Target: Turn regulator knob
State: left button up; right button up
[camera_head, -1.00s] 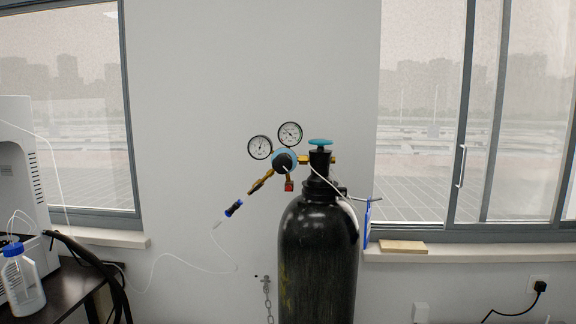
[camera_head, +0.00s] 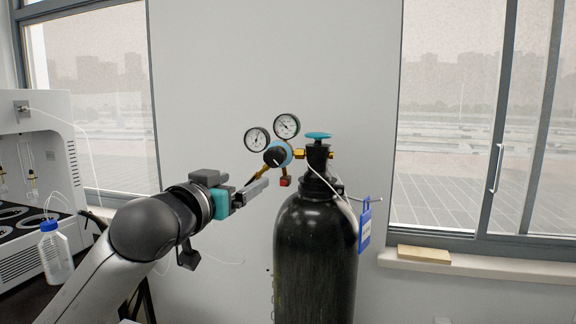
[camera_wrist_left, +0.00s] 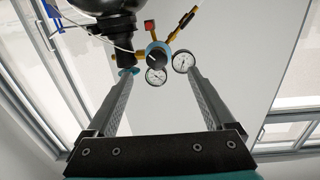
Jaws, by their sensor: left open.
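The regulator with its dark, blue-rimmed knob (camera_head: 277,155) is attached to the top of a black gas cylinder (camera_head: 316,250). Two round gauges (camera_head: 257,139) sit above the knob, and a teal valve handwheel (camera_head: 318,135) tops the cylinder. My left gripper (camera_head: 262,180) is just left of and below the knob, apart from it. In the left wrist view the gripper is open and empty, with the knob (camera_wrist_left: 158,60) beyond the fingertips and between them in the picture. The regulator appears upside down there. My right gripper is not in view.
A white machine (camera_head: 38,150) and a bottle with a blue cap (camera_head: 54,250) stand on the left. A blue tag (camera_head: 365,224) hangs at the cylinder's right. A wooden block (camera_head: 424,254) lies on the right window sill.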

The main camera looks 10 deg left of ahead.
aim_at(272, 159)
pick_arm(q)
jog(key=w, duration=0.4)
jog(key=w+d+r, duration=0.1)
jog(key=w, duration=0.4)
jog(key=w+d, duration=0.1)
jog(key=w, duration=0.4)
jog(key=shift+w+d+r+p, duration=0.1)
jog(key=shift+r+p, duration=0.15)
jog(key=shift+p, duration=0.1)
